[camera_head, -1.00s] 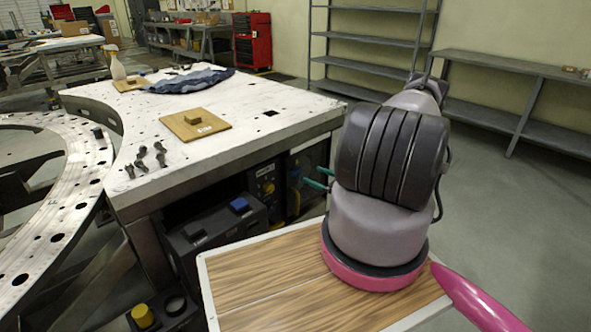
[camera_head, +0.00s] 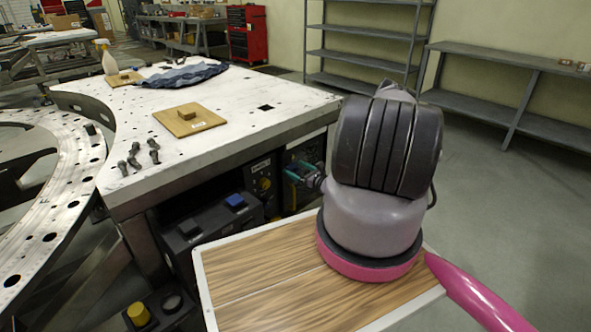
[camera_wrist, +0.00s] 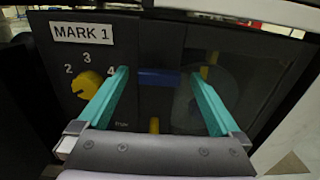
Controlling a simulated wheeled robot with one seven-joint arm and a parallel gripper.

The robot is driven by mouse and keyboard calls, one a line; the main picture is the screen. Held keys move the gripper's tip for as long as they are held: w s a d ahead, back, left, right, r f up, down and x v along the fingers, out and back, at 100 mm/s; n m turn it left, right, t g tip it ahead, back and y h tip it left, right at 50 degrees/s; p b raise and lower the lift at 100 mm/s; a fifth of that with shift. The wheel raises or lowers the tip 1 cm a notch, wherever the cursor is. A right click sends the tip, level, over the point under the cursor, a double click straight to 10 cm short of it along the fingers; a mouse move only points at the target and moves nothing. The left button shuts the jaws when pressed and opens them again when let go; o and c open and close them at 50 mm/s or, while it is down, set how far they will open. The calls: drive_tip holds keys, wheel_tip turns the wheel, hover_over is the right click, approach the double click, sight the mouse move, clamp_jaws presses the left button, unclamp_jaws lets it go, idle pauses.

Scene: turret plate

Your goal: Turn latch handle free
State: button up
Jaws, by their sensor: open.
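A horizontal blue bar (camera_wrist: 158,78), which looks like the latch handle, sits on the dark front panel (camera_wrist: 150,42) marked MARK 1. My gripper (camera_wrist: 160,77) is open, its two teal fingers pointing at the panel, one tip at each end of the blue bar. I cannot tell whether the tips touch it. In the head view my gripper (camera_head: 299,172) is at the equipment under the white table, partly hidden by my arm. A yellow knob (camera_wrist: 87,84) with numbers 2, 3 and 4 is left of the fingers. A yellow piece (camera_wrist: 155,125) shows below the bar.
The white turret table (camera_head: 240,115) overhangs the panel. On it are a wooden board (camera_head: 190,122), several dark bolts (camera_head: 135,160), a blue cloth (camera_head: 185,75) and a spray bottle (camera_head: 107,60). A dark box with a blue block (camera_head: 236,201) stands left of the panel. Floor at right is clear.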

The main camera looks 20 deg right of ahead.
drive_tip(key=shift+w, duration=0.15)
drive_tip(key=shift+a, duration=0.1)
drive_tip(key=c, duration=1.4)
